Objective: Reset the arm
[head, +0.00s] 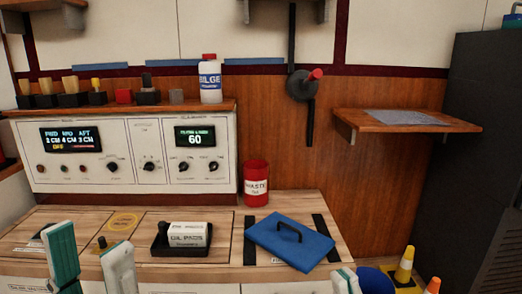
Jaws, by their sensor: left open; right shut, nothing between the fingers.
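My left gripper (88,240) is at the lower left, in front of the wooden counter (110,205). Its two pale green fingers are spread apart with nothing between them. My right gripper (345,275) shows only its fingertips at the bottom edge, right of centre. They are shut together and hold nothing. Most of both arms is out of the picture.
A control panel (95,185) stands behind. Cones (405,265) stand at lower right.

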